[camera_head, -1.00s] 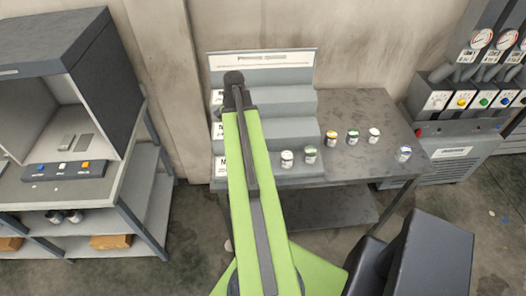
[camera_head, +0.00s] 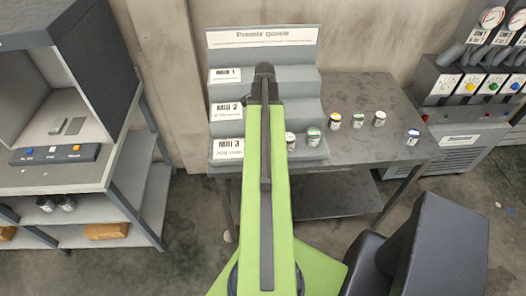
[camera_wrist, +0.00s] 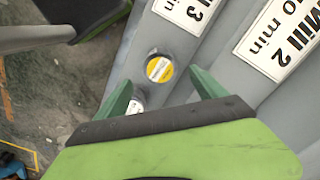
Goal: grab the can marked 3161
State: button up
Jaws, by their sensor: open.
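Several small cans stand in the head view. Two are on the lowest step of the grey stepped rack: a white-lidded can (camera_head: 290,139) partly behind my arm, and a green-marked can (camera_head: 313,136). On the table are a yellow-marked can (camera_head: 337,121), a green-marked can (camera_head: 358,121), a pale can (camera_head: 379,118) and a blue-marked can (camera_head: 411,137). In the wrist view, my gripper (camera_wrist: 161,77) is open, with a yellow-topped can (camera_wrist: 160,68) between and beyond its fingertips. A white-topped can (camera_wrist: 135,105) is partly hidden by the left finger. I cannot read 3161 anywhere.
The rack (camera_head: 290,76) has steps labelled Mill 1, Mill 2 and Mill 3 and stands on a dark table (camera_head: 365,90). A shelf unit with a booth (camera_head: 110,175) is at left. A machine with gauges (camera_head: 460,140) is at right. The table's front middle is clear.

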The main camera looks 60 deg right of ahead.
notch_tip(320, 180, down, 8)
jog(key=b, duration=0.6)
jog(key=shift+a+r, duration=0.15)
jog(key=shift+r, duration=0.3)
jog(key=shift+c, duration=0.4)
jog(key=c, duration=1.6)
notch_tip(320, 180, up, 5)
jog(key=p, duration=0.5)
jog(key=shift+r+p, duration=0.1)
jog(key=shift+p, duration=0.2)
jog(key=s+d+r+p, duration=0.2)
jog(key=s, duration=0.1)
jog(key=s+d+r+p, duration=0.2)
jog(key=s, duration=0.1)
jog(key=s+d+r+p, duration=0.1)
jog(key=s+d, duration=0.1)
jog(key=s, duration=0.1)
jog(key=shift+s+d+r+p, duration=0.1)
jog(key=shift+r+p, duration=0.3)
jog(key=shift+s+d, duration=0.15)
jog(key=shift+s, duration=0.15)
